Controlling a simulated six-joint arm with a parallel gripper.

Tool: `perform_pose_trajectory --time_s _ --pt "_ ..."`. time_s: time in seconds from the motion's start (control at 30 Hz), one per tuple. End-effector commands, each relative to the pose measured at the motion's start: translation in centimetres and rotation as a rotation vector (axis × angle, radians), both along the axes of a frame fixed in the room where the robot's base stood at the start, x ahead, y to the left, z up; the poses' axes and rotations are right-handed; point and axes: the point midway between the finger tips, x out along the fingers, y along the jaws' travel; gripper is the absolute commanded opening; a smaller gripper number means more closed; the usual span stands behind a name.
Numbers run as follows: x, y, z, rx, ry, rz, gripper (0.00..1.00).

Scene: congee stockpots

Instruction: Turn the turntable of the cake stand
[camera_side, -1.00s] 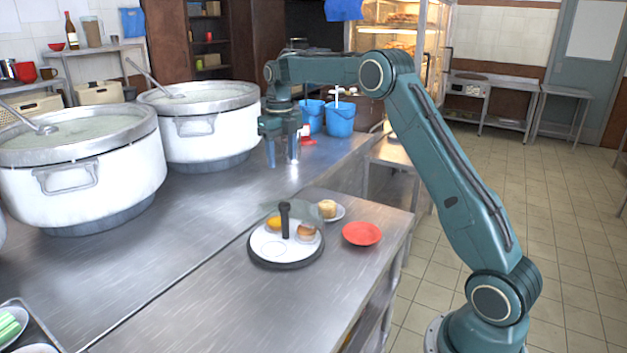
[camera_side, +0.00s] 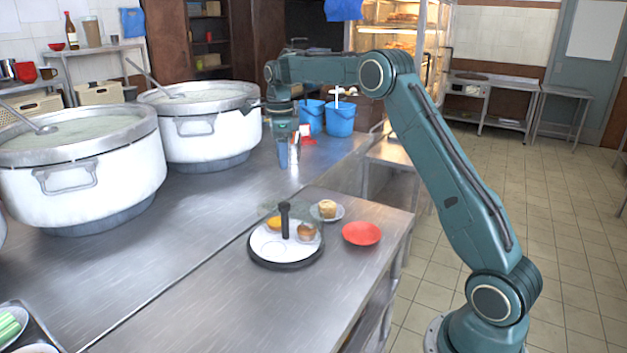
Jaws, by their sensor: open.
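The cake stand's turntable (camera_side: 268,246) is a white round plate with a dark rim, low on the steel counter. A black upright post (camera_side: 285,220) rises from it. An orange-yellow cake (camera_side: 274,223) and a brown bun (camera_side: 306,231) sit on it, with a clear, greenish see-through cover piece at the back. My gripper (camera_side: 288,165) is open and empty, pointing down over the counter behind the stand, well apart from it. Its fingers are seen nearly edge-on, so the gap is hard to see.
A small plate with a bun (camera_side: 327,209) and a red dish (camera_side: 361,233) stand close to the right of the stand. Two large stockpots (camera_side: 80,165) stand at the left. Blue buckets (camera_side: 340,119) are behind my gripper. The counter left of the stand is clear.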

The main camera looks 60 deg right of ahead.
Motion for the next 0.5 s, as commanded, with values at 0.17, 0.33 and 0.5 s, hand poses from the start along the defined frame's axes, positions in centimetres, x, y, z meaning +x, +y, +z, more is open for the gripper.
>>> perform_pose_trajectory --time_s 0.17,0.33,0.5 --pt "-0.01 -0.01 0.01 0.001 0.001 0.255 0.54" --pt "-0.01 -0.01 0.01 0.002 0.003 0.503 0.54" --pt "-0.01 -0.01 0.02 0.003 0.003 0.750 0.54"
